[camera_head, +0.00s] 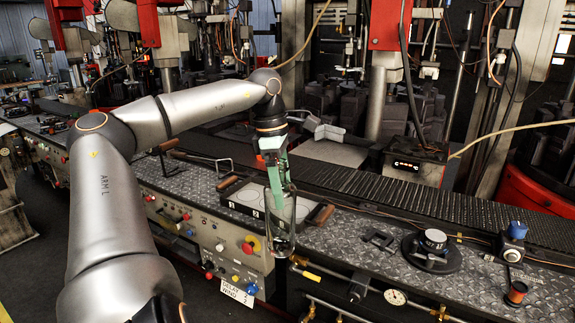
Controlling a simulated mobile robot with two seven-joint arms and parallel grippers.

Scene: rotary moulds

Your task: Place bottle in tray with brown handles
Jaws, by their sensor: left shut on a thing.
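My left gripper (279,188) has green fingers and points downward, shut on a clear glass bottle (281,238). The bottle hangs upright. In the picture it overlaps the right part of the tray and the front edge of the bench. The tray (238,208) is shallow, with a dark rim and a pale floor marked with circles. One brown handle (322,215) shows at its right end and another (228,183) at its left end. I see no other bottle in the tray. The exact gap between bottle and tray cannot be told. My right gripper is not in view.
The tray lies on a metal tread-plate bench (355,234) beside a dark conveyor (420,212). A round black fixture (432,252) and a blue-capped knob (515,231) stand to the right. A control panel with buttons (205,240) faces forward below. Machinery fills the back.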

